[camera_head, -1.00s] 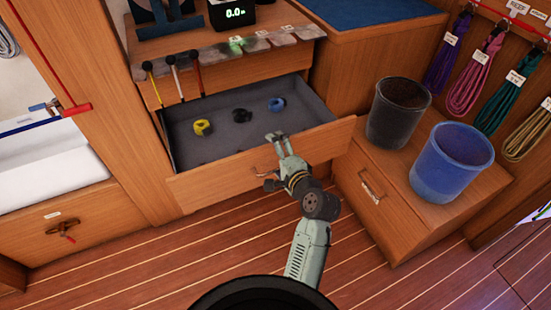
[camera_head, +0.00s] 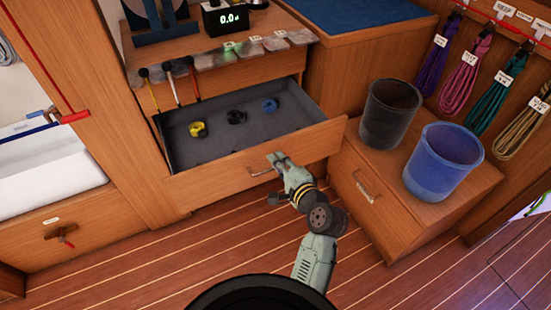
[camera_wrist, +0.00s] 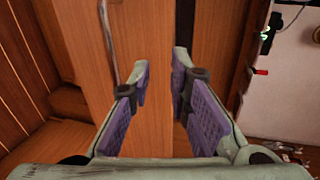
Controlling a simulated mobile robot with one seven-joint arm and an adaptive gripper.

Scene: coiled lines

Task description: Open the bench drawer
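The bench drawer (camera_head: 215,178) stands pulled out, with its grey interior in view in the head view. A yellow coil (camera_head: 197,130), a black coil (camera_head: 236,117) and a blue coil (camera_head: 270,105) lie inside it. The drawer's metal handle (camera_head: 260,171) is on its front face. My gripper (camera_head: 277,160) is in front of that face, just right of the handle. In the wrist view my gripper (camera_wrist: 160,68) is open, with nothing between its purple-padded fingers. A grey bar, seemingly the handle (camera_wrist: 106,40), lies by the left fingertip, outside the gap. Contact cannot be told.
A black bin (camera_head: 390,115) and a blue bin (camera_head: 443,163) stand on a low cabinet (camera_head: 385,225) to the right. Tools with coloured handles hang at the drawer's left back corner. The plank floor (camera_head: 150,275) in front is clear.

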